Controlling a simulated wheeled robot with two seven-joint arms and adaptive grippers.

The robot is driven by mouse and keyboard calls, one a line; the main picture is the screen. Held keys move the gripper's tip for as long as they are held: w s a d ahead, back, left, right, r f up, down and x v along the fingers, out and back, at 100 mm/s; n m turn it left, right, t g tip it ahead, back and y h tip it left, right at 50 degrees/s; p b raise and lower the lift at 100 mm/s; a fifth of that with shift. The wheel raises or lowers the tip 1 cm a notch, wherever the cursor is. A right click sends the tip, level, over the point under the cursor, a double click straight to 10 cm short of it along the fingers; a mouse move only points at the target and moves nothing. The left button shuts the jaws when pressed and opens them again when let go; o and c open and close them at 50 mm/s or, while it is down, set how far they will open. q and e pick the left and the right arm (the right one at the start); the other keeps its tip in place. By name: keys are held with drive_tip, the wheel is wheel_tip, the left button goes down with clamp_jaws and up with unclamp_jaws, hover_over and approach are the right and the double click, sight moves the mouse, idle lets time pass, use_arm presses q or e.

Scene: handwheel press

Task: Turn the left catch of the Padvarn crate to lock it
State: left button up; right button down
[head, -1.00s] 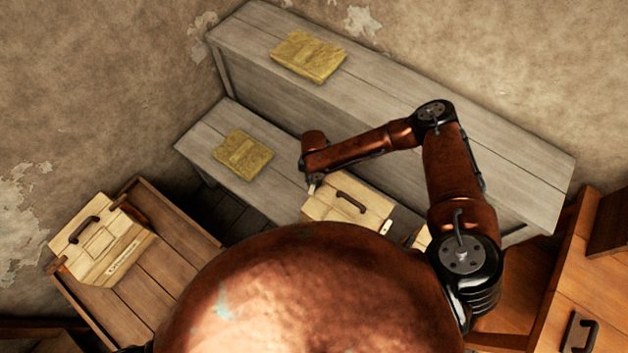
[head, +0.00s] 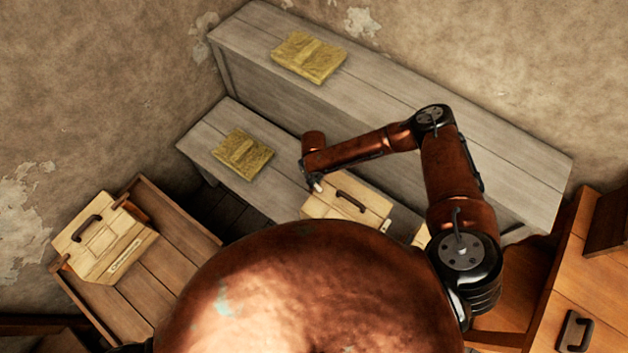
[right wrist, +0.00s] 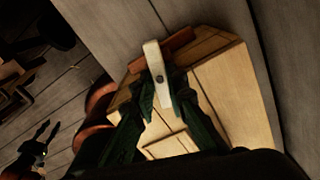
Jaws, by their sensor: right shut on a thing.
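A pale wooden crate with a dark handle stands on the low grey bench, and its lid (head: 368,195) shows beside my right arm. Its catch is a pale lever (right wrist: 157,72) with a dark pivot, in the right wrist view. It lies across a reddish-brown wooden bar (right wrist: 166,49) at the crate's edge. My right gripper (right wrist: 164,97) is shut on the catch, a dark finger on each side. In the head view its fingers are mostly hidden by my arm. A small dark pronged shape (right wrist: 38,145) at the wrist view's left may be my left gripper.
Another pale crate (head: 100,238) with a handle and label strip sits on a brown wooden tray or cart at left. Yellow packets lie on the low bench (head: 242,154) and high bench (head: 309,57). Orange-brown wooden furniture (head: 590,290) stands at right. My copper body hides the front middle.

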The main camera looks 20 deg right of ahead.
drive_tip(key=shift+n, duration=1.5)
drive_tip(key=c, duration=1.9)
unclamp_jaws()
drive_tip(key=shift+c, duration=0.2)
wheel_tip(320, 180, up, 12)
